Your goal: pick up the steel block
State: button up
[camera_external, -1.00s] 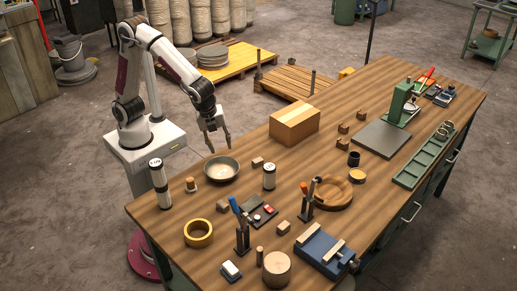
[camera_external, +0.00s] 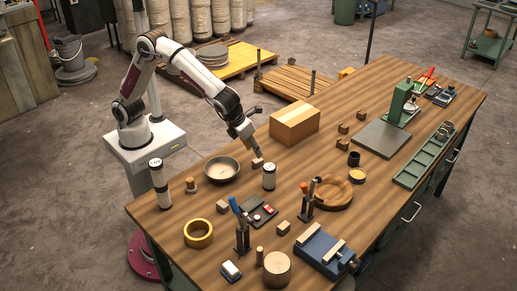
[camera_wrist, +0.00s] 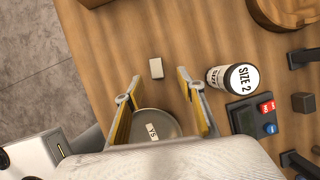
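A small pale grey block (camera_wrist: 156,68), which may be the steel block, lies on the wooden table. The block (camera_external: 257,163) sits just right of the metal bowl (camera_external: 221,169) in the external view. My gripper (camera_external: 252,147) is above it, pointing down at a tilt. In the wrist view my gripper (camera_wrist: 158,75) is open and empty, with the block in line with the gap between its fingertips. A gap in height shows, but its size is hard to tell. Other small blocks lie about, one dark block (camera_wrist: 303,102) among them, so the material is uncertain.
The bowl (camera_wrist: 150,124) shows below the fingers in the wrist view. A white canister marked SIZE 2 (camera_wrist: 233,77) stands close right of the block. A cardboard box (camera_external: 294,124) stands behind it. A tool stand (camera_external: 242,232) and wooden dish (camera_external: 333,192) are farther off.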

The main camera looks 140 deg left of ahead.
aim_at(257, 160)
jog(key=shift+m, duration=0.3)
jog(key=shift+x, duration=1.3)
jog(key=shift+s, duration=0.1)
jog(key=shift+s+d+x, duration=0.15)
jog(key=shift+s+x, duration=0.05)
jog(key=shift+x, duration=1.1)
jog(key=shift+s+d+x, duration=0.15)
jog(key=shift+x, duration=1.15)
jog(key=shift+f, duration=0.15)
grip_shut()
